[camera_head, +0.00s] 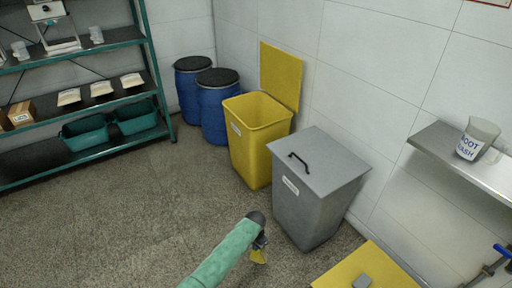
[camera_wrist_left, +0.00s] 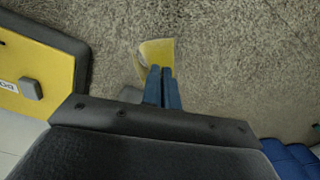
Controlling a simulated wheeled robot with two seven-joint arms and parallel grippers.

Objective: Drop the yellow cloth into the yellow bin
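The yellow cloth (camera_wrist_left: 157,52) hangs from the tips of my left gripper (camera_wrist_left: 162,75), whose two blue fingers are closed together on it. In the head view the cloth (camera_head: 259,256) shows as a small yellow patch below my left gripper (camera_head: 262,243), above the floor. The yellow bin (camera_head: 256,140) stands by the wall with its lid raised against the wall, so its top is open. My left gripper is in front of the bin and lower in the picture, apart from it. My right gripper is in neither view.
A grey bin (camera_head: 310,190) with a shut, handled lid stands right of the yellow bin. Blue drums (camera_head: 217,105) stand behind it. A wall shelf (camera_head: 470,160) holds a jug (camera_head: 476,139). A yellow surface (camera_head: 385,272) is at the lower right. The floor on the left is clear.

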